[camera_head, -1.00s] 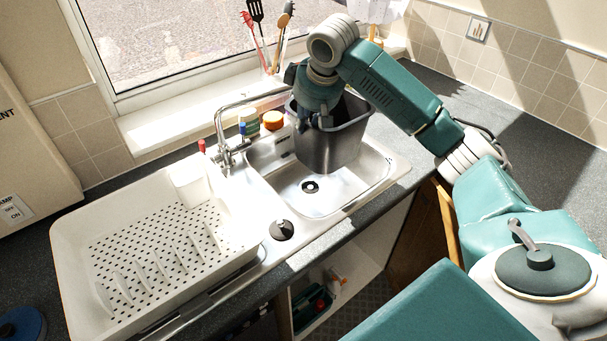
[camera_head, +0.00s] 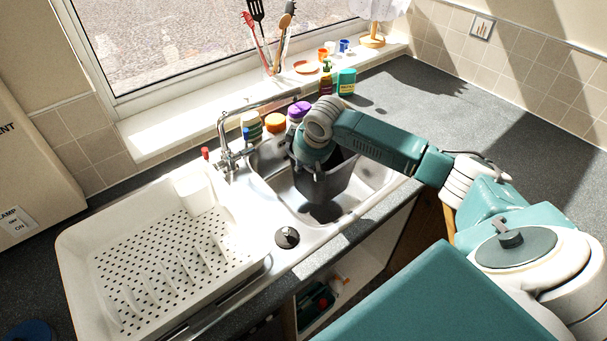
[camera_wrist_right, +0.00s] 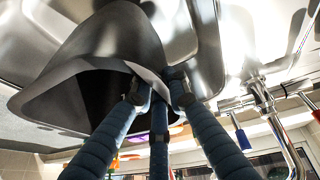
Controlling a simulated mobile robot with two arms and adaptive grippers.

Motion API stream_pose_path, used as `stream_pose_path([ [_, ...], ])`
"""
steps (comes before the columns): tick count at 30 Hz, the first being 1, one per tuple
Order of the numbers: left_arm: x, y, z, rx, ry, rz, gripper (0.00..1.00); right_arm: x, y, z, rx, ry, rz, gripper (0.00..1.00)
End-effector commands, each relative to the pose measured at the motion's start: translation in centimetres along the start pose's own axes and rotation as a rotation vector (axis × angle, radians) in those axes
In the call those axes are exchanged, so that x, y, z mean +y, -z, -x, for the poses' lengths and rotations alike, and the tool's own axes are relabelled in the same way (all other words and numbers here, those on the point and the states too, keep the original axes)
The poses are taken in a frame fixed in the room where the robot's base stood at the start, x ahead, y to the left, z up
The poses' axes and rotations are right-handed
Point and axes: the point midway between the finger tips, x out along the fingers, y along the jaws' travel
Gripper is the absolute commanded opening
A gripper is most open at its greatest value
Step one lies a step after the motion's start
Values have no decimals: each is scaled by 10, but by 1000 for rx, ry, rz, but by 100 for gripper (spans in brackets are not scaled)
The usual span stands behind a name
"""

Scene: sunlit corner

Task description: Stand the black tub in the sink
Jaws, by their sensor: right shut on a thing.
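The black tub (camera_head: 330,186) is a dark, open-topped bin. It is roughly upright inside the sink (camera_head: 374,178), with a dark shadow at its base. I cannot tell whether it touches the bottom. My right gripper (camera_head: 309,172) is shut on the tub's rim at the side near the tap. In the right wrist view my gripper's blue fingers (camera_wrist_right: 158,92) pinch the rim, and the tub (camera_wrist_right: 115,45) fills the upper left. The shadow and tub hide the sink's drain. My left gripper is not in view.
The tap (camera_head: 228,150) stands left of the sink. A white dish rack (camera_head: 90,240) covers the drainer. Jars, including an orange-lidded one (camera_head: 274,122), stand behind the sink. Bottles (camera_head: 346,82) stand near the sill. The counter at right (camera_head: 450,100) is mostly clear.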

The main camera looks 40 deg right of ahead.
Motion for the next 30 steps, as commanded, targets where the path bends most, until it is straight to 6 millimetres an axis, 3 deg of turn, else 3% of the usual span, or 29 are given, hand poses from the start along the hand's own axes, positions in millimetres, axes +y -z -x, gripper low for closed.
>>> stream_pose_path([
  [10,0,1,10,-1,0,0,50,-4,-16,-37,1,0,0,0],
  [30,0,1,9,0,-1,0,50,-6,-21,-51,2,-1,0,0],
])
